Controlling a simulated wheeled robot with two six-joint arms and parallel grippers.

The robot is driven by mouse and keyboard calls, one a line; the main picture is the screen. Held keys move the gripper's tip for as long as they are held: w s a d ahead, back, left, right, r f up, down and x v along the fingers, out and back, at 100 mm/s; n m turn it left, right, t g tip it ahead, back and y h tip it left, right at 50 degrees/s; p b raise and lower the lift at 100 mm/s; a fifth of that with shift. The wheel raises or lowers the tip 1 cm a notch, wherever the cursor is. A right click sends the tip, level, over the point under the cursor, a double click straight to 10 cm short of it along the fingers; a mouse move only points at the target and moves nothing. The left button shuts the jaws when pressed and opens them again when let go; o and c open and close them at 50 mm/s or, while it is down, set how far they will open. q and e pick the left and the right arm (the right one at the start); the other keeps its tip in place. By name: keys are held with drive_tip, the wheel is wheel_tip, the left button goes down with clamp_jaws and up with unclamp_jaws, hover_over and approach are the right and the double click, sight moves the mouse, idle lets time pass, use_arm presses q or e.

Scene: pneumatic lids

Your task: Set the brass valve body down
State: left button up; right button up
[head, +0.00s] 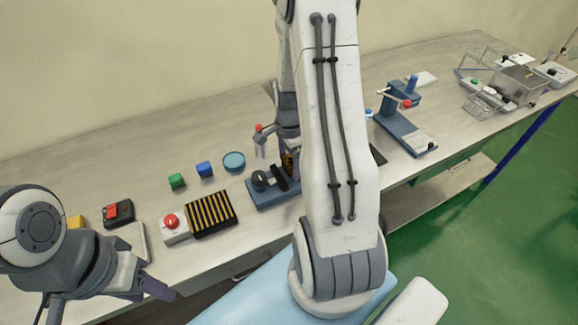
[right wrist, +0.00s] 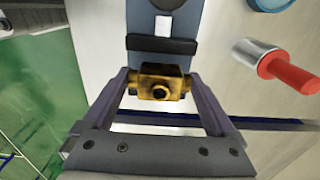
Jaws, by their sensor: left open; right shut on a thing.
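The brass valve body (right wrist: 161,84) sits between the two fingers of my right gripper (right wrist: 157,76), which is shut on it. In the head view only a small brass patch (head: 288,161) shows beside my right arm, which hides most of that gripper. Just beyond the valve in the right wrist view is a blue fixture (right wrist: 160,55) with a black bar across it; it also shows in the head view (head: 262,198). I cannot tell whether the valve touches the fixture. My left gripper (head: 108,298) is open and empty at the lower left, in front of the bench.
A blue press (head: 405,130) stands right.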

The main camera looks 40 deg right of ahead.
wheel_tip(320, 180, down, 2)
drive_tip(key=shift+f, duration=0.25)
drive_tip(key=shift+f, duration=0.2)
drive_tip(key=o, duration=1.5)
drive_tip(key=shift+o, duration=0.2)
drive_tip(key=shift+r, duration=0.15)
